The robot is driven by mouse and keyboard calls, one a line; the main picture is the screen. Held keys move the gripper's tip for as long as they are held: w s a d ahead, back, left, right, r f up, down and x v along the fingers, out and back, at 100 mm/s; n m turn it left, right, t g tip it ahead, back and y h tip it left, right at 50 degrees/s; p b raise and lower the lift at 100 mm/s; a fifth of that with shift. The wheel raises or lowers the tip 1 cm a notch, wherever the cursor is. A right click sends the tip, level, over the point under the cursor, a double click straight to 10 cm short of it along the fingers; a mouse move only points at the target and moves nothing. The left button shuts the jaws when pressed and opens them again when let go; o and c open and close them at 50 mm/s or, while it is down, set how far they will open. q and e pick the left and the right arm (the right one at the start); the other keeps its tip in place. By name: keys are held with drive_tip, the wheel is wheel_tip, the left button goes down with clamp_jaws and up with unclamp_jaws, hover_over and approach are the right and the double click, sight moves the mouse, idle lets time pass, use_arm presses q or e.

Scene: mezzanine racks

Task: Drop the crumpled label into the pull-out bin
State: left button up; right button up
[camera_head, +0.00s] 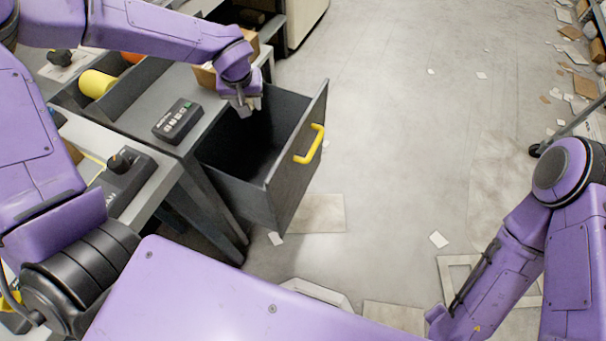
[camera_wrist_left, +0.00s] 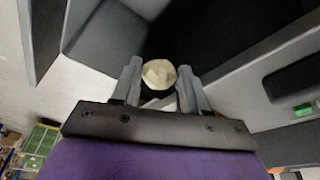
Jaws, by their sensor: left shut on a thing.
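The pull-out bin (camera_head: 297,178) is a dark grey drawer, pulled out from the bench, with a yellow handle (camera_head: 311,145) on its front. My left gripper (camera_head: 243,110) is over the bin's opening, near its back edge, pointing down. In the left wrist view, the crumpled label (camera_wrist_left: 159,74), a pale cream faceted ball, sits between the fingertips of the left gripper (camera_wrist_left: 160,85), which is shut on it. The bin's dark inside and grey wall (camera_wrist_left: 105,40) show beyond it. The label is too small to make out in the head view. My right gripper is out of view.
A black device with buttons (camera_head: 178,121) lies on the grey bench top beside the bin. A yellow roll (camera_head: 97,83) lies in a tray behind it. Cardboard boxes stand near my left wrist. The floor to the right is open, with scattered paper scraps.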

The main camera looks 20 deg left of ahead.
use_arm(q)
drive_tip(key=shift+f, duration=0.5)
drive_tip(key=shift+r, duration=0.1)
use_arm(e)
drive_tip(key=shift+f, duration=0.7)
use_arm(q)
drive_tip(key=o, duration=1.1)
drive_tip(key=shift+r, duration=0.15)
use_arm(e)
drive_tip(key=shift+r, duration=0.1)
use_arm(q)
drive_tip(key=p+v, duration=0.1)
drive_tip(key=v, duration=0.9)
drive_tip(key=shift+r, duration=0.15)
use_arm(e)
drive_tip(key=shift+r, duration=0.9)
